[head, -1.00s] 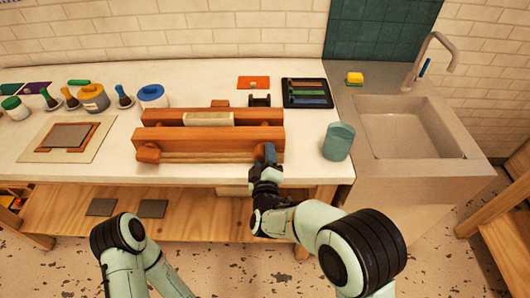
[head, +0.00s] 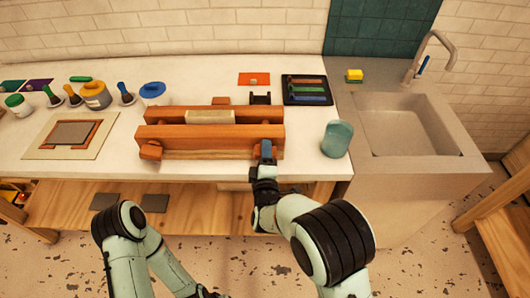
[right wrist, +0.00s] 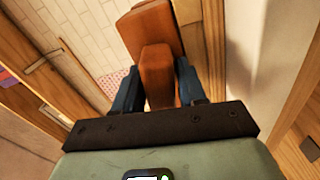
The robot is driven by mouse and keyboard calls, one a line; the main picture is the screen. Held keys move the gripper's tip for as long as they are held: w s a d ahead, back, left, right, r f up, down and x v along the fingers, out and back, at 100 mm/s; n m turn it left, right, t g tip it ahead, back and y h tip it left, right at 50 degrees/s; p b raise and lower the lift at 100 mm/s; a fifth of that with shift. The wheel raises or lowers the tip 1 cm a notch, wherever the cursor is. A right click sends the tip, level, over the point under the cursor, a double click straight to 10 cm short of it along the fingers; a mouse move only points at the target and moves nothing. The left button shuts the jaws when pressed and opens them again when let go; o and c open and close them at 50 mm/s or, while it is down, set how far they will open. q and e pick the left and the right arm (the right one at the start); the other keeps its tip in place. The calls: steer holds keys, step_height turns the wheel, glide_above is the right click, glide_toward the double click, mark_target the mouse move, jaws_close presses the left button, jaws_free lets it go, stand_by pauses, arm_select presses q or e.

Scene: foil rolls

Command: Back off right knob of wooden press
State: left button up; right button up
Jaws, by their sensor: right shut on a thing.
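The wooden press (head: 212,134) stands near the front edge of the white worktop, with two long reddish-brown boards and a pale block (head: 210,118) between them. Its left knob (head: 151,150) shows at the front left. My right gripper (head: 266,152) is at the front right end of the press. In the right wrist view, its blue fingers (right wrist: 157,88) are shut on the right knob (right wrist: 157,70), a brown wooden piece, with one finger on each side. In the head view the gripper mostly hides this knob. My left arm shows at the bottom, but its gripper cannot be made out clearly.
A teal cup (head: 336,139) stands right of the press, near the sink (head: 405,125). A dark tray (head: 306,90) with coloured bars lies behind. Jars, brushes and a framed board (head: 70,135) are on the left. The worktop between board and press is clear.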

steer(key=shift+w+d+r, duration=0.2)
steer(key=shift+d+r, duration=0.05)
steer(key=shift+r, duration=0.05)
steer(key=o, duration=0.9)
steer(key=shift+c, duration=0.2)
steer(key=shift+w+f, duration=0.1)
steer(key=shift+f, duration=0.1)
steer(key=shift+a, duration=0.1)
steer(key=shift+a, duration=0.1)
steer(key=s+b, duration=0.1)
steer(key=s, duration=1.2)
steer(key=shift+s+b, duration=0.3)
steer(key=shift+b, duration=0.1)
